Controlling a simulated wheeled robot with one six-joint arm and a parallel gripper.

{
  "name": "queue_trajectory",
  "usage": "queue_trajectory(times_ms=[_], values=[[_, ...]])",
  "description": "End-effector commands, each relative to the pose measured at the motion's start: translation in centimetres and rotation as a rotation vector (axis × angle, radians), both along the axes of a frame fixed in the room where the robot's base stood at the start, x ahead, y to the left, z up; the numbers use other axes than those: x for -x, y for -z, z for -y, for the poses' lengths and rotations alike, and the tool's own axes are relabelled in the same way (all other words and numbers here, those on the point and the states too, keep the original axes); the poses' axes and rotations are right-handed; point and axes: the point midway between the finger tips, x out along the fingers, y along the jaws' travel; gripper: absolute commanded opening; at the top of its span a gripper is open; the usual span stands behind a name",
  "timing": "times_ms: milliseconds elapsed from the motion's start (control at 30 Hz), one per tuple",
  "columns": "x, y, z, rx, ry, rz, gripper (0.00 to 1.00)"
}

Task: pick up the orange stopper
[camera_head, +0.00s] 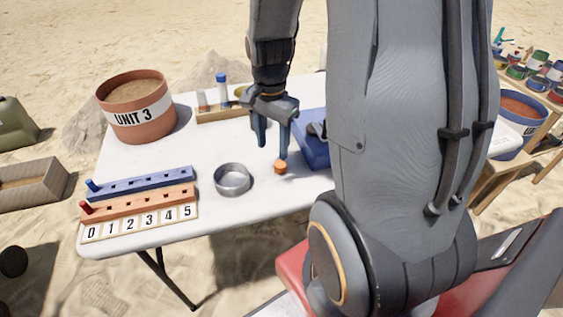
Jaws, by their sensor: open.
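The orange stopper (280,167) is a small orange piece on the white table, near its front edge and right of a round metal dish. My gripper (271,150) is open and points down above the table. Its right fingertip is close above the stopper in the picture; I cannot tell whether it touches it. The left finger stands to the left and ends higher in the picture. Nothing shows between the fingers.
The metal dish (232,179) sits left of the stopper. Blue (140,183) and orange (142,203) peg racks lie farther left. A terracotta bucket (138,108) stands at the back left. A blue case (311,150), partly hidden by my arm, is close on the right.

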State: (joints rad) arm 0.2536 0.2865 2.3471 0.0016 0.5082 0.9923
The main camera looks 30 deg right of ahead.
Motion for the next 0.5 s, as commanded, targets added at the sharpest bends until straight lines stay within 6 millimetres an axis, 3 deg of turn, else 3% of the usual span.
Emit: queue_trajectory(times_ms=[100,200,500], values=[[-0.6,0.3,2.1,0.0,0.207,-0.001,0.49],[-1.0,0.6,3.0,0.0,0.304,-0.001,0.49],[-1.0,3.0,3.3,0.001,0.345,-0.002,0.49]])
